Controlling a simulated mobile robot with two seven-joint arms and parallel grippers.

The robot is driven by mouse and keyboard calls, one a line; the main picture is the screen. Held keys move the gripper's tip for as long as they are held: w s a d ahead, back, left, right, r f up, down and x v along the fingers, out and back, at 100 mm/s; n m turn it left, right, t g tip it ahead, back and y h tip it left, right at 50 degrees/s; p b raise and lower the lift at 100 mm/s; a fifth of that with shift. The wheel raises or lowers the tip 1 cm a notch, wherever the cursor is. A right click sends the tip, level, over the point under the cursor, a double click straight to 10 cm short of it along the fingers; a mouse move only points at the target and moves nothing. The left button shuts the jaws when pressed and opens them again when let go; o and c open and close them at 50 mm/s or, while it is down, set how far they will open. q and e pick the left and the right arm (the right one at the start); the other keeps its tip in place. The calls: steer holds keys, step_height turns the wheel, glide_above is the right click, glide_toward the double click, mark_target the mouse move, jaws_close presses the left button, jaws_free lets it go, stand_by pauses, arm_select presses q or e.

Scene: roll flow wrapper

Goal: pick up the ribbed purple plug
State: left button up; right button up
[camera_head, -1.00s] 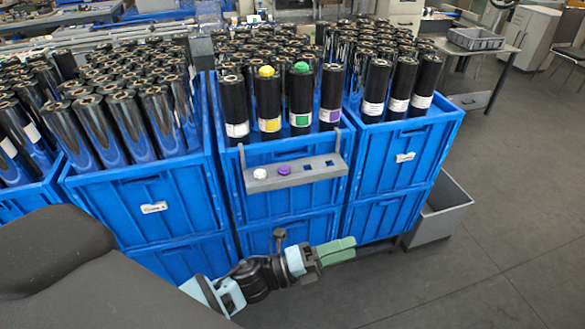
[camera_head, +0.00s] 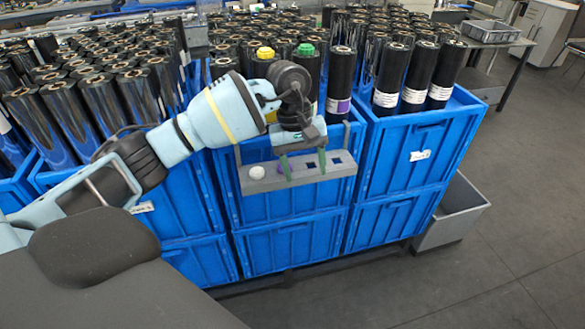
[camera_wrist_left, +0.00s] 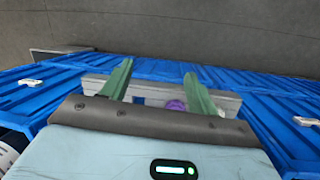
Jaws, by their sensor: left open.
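The purple plug (camera_wrist_left: 176,105) sits in the grey rack (camera_wrist_left: 228,104), seen between the fingers in the left wrist view and nearer the right-hand one. In the head view a finger mostly hides it. My left gripper (camera_head: 304,168) is open and empty, with its green fingers pointing down at the rack's front. In the left wrist view its fingers (camera_wrist_left: 158,72) stand apart. Whether they touch the rack or plug cannot be told. My right gripper is not in view.
The rack (camera_head: 312,181) hangs on a blue crate (camera_head: 290,245). A white plug (camera_head: 257,173) sits at its left end. Black rolls stand behind, one with a yellow plug (camera_head: 265,53) and one with a green plug (camera_head: 305,49).

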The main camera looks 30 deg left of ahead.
arm_select(q)
steer(key=a+r+y, duration=0.1)
steer(key=a, duration=0.1)
steer(key=w+a+r+y, duration=0.1)
steer(key=a, duration=0.1)
steer(key=w+a+r, duration=0.1)
steer(key=a+r, duration=0.1)
steer(key=shift+a+m+y, duration=0.2)
steer(key=shift+m+y, duration=0.2)
steer(key=shift+f, duration=1.25)
steer(key=shift+w+a+f, duration=0.15)
steer(key=shift+a+f, duration=0.05)
steer(key=shift+f, duration=1.1)
steer(key=shift+w+a+f, duration=0.1)
steer(key=shift+a+f, duration=0.05)
steer(key=shift+f, duration=1.15)
steer(key=c, duration=1.1)
